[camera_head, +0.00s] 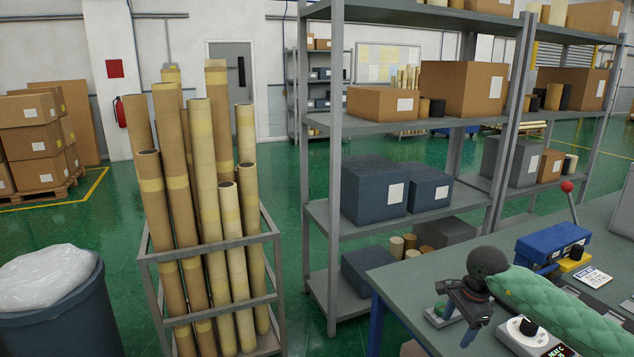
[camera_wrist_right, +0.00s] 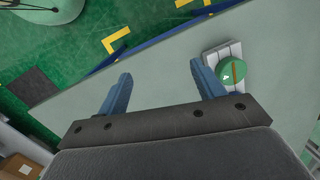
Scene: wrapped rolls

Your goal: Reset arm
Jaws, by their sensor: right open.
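My right gripper (camera_head: 456,312) is at the near left end of the grey workbench (camera_head: 405,283), with the arm coming in from the lower right. In the right wrist view the gripper (camera_wrist_right: 161,72) has its two blue-grey fingers spread apart, with nothing between them but the bench top beyond. A small grey device with a green knob (camera_wrist_right: 232,72) lies just beyond the right finger in that view, apart from it as far as I can tell. My left gripper is not in view.
On the bench are a blue box (camera_head: 553,243), a white card (camera_head: 592,277) and a white dial device (camera_head: 527,331). Grey shelving (camera_head: 335,240) stands behind. A rack of tall wrapped rolls (camera_head: 205,210) and a blue bin (camera_head: 55,310) stand left. Green floor is open between.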

